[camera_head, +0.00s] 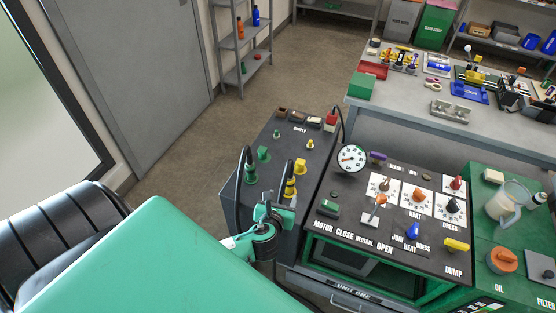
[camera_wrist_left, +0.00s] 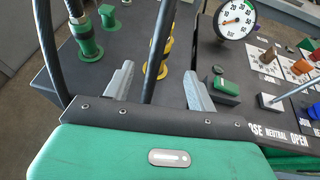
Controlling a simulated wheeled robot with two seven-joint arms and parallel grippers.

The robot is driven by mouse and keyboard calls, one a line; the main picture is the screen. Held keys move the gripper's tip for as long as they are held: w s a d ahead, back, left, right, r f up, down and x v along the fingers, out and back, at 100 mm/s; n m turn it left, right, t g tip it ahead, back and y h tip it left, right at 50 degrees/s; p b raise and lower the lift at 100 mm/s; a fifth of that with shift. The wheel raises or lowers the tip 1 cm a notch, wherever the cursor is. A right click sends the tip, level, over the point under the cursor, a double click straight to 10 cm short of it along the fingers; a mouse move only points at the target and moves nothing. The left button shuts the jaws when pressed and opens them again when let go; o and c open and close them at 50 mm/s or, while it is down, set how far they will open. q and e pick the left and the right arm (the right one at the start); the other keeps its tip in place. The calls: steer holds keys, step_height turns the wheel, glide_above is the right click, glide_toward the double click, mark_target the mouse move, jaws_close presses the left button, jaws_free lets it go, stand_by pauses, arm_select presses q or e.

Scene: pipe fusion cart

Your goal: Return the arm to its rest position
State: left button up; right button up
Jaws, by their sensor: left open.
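My left arm reaches in from the lower left of the head view, its large green link (camera_head: 150,265) covering the lower left. My left gripper (camera_head: 268,212) is over the front of the dark supply box beside the control panel. The left wrist view shows its two grey fingers (camera_wrist_left: 158,75) spread apart with nothing clamped between them. A black hose (camera_wrist_left: 157,45) and a yellow fitting (camera_wrist_left: 167,50) show in the gap between the fingers; I cannot tell how near they are. My right gripper is in neither view.
A green fitting (camera_head: 251,173) with a hose stands left of the gripper. The control panel (camera_head: 340,222) with gauge (camera_head: 351,158), levers and knobs is to the right. A grey workbench (camera_head: 400,105) stands behind. Open floor (camera_head: 185,160) lies to the left.

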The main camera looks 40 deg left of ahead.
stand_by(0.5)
arm_select(q)
steer(key=s+d+r+n+g+h, duration=0.3)
steer(key=s+d+n+g, duration=0.2)
steer(key=s+n, duration=0.8)
steer(key=s+d+r+n+g+h, duration=0.3)
steer(key=s+n, duration=0.5)
steer(key=n, duration=0.9)
step_height(320, 180, down, 31)
steer(key=d+g+y, duration=0.1)
steer(key=d+g, duration=0.1)
steer(key=s+a+f, duration=0.2)
steer(key=s+f, duration=0.8)
steer(key=f, duration=0.1)
steer(key=s+a+f+g+b, duration=0.1)
steer(key=s+a+f, duration=0.1)
steer(key=s+f, duration=0.7)
steer(key=shift+s+f+m+g, duration=0.3)
steer(key=shift+s+f, duration=0.05)
steer(key=shift+f, duration=0.6)
